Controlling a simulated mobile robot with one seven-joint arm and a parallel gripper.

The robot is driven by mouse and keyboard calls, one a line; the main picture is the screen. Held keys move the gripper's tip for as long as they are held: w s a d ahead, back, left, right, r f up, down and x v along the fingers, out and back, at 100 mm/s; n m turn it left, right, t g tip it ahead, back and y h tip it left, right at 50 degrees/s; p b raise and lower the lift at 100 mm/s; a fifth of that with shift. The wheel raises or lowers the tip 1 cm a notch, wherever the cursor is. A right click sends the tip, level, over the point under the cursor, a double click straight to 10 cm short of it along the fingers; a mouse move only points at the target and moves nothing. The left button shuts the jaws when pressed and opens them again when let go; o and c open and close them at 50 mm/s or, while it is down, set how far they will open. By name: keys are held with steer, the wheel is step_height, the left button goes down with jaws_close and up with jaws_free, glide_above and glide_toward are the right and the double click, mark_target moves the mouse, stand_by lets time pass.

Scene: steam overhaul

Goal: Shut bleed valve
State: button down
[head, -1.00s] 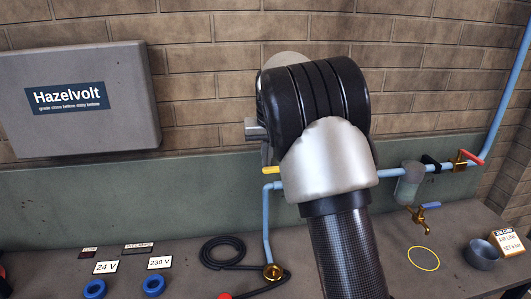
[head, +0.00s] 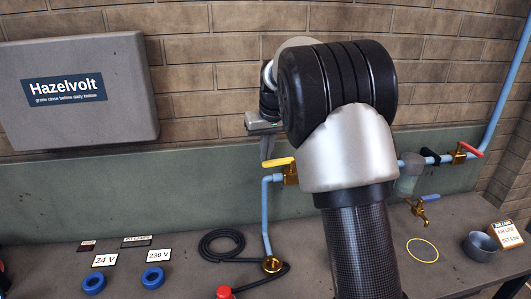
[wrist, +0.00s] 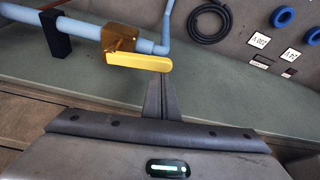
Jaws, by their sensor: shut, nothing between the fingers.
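Three handled valves show on the light-blue pipe run; none has a label I can read, so I cannot tell which is the bleed valve. The yellow-handled valve (head: 279,162) has a brass body; in the wrist view its yellow lever (wrist: 140,62) lies roughly along the pipe. A red-handled valve (head: 467,152) is at the right. A blue-handled brass tap (head: 421,206) hangs below a grey bowl on the pipe. My gripper (head: 268,150) is shut and empty, near and above the yellow lever in the head view. Its fingers (wrist: 162,98) show just beside the lever end, apparently apart from it.
A grey Hazelvolt box (head: 75,95) is on the wall at left. The bench holds a black coiled hose (head: 222,244), blue rings (head: 153,278), a red knob (head: 224,292), a yellow ring (head: 422,250), a grey cup (head: 481,246) and a job card (head: 507,234). My arm hides the middle pipe.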

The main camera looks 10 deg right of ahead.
steer(key=s+n, duration=0.1)
steer(key=s+n+y+b, duration=0.1)
steer(key=n, duration=0.1)
steer(key=s+n, duration=0.1)
steer(key=shift+s+d+g, duration=0.1)
steer(key=shift+d+g, duration=0.2)
steer(key=shift+d, duration=0.05)
steer(key=s+d+n+g+y, duration=0.2)
steer(key=s+d+n, duration=0.3)
steer(key=n, duration=0.4)
steer(key=shift+d+p, duration=0.4)
steer(key=shift+d, duration=0.25)
glide_toward(268, 164)
steer(key=s+d+r, duration=0.3)
steer(key=s, duration=0.2)
steer(key=shift+w+a+f, duration=0.1)
steer(key=shift+a+f, duration=0.05)
steer(key=shift+a, duration=0.05)
